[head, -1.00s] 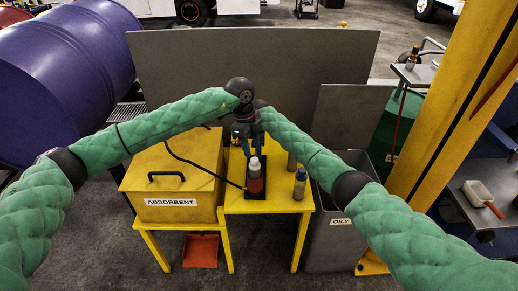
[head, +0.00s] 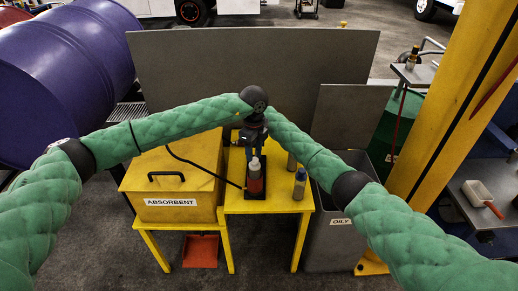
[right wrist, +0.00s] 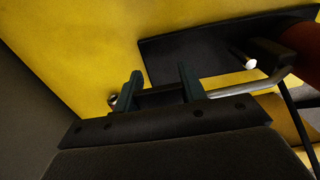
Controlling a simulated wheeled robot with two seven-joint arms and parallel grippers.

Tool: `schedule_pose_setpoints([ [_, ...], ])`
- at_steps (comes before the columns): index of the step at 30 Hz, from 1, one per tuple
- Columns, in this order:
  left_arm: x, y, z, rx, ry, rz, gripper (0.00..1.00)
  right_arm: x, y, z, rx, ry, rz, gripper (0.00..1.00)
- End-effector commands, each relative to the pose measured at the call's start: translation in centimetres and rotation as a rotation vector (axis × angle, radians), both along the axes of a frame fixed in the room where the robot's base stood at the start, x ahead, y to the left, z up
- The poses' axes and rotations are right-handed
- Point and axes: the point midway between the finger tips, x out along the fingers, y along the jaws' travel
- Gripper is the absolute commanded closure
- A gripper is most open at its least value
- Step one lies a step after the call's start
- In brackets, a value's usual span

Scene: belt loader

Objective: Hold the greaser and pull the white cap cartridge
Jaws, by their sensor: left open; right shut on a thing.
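A red cylinder with a white cap (head: 254,181) stands upright on a black base plate (head: 257,193) on the yellow stand. My left gripper (head: 250,138) is open, just behind and above the white cap; its fingers are dark and partly hard to make out. In the right wrist view my right gripper (right wrist: 161,86) is shut on a dark bar with a silver rod (right wrist: 236,87), apparently the handle of the greaser. A reddish body (right wrist: 304,42) shows at the right edge. In the head view my right gripper is mostly hidden behind the left arm.
The absorbent box (head: 180,188) is on the left, an oily-waste bin (head: 338,235) on the right. A black hose (head: 193,165) runs to the stand. Grey panels (head: 290,72) rise behind.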

Motion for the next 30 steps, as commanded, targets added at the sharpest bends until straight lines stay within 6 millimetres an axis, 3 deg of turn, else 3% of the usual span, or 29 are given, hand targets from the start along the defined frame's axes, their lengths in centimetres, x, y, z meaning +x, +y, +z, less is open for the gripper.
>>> schedule_pose_setpoints([
  [9, 0.0, -0.1, -3.4, -0.001, 0.001, 0.000, 0.55, 0.0, 0.0, 0.1, 0.000, -0.001, 0.000, 1.00],
  [20, 0.0, -0.1, -3.9, -0.001, 0.000, -0.001, 0.55, 0.0, 0.0, 0.1, 0.000, -0.001, 0.000, 1.00],
  [27, 0.0, 0.0, -3.9, -0.001, 0.000, -0.001, 1.00, 0.0, 0.0, 0.1, 0.000, -0.001, 0.000, 1.00],
  [30, 0.0, -0.1, -3.8, -0.001, 0.000, -0.001, 1.00, 0.0, 0.0, 0.1, 0.000, -0.001, 0.000, 1.00],
])
